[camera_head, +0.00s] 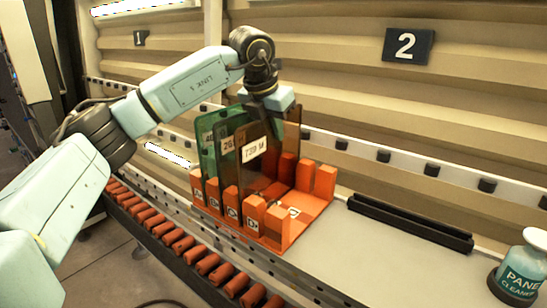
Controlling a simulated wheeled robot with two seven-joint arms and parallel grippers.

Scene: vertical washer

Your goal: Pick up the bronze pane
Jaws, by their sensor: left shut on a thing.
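The bronze pane (256,175) is the nearest of the panes standing on edge in the orange slotted rack (290,229). It is a see-through brown sheet with a white label reading about "739 M". My left gripper (281,123) comes down from above and is shut on the bronze pane near its upper right edge. The fingertips are partly hidden, so the exact grip is hard to see. The pane stands upright, its lower edge still among the orange posts. My right gripper is not in view.
A green pane (208,142) and another darker pane (228,146) stand close behind the bronze one. A black slotted bar (410,222) lies on the grey bench to the right. A cleaner bottle (522,268) stands at the far right. Orange rollers (183,243) run along the front.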

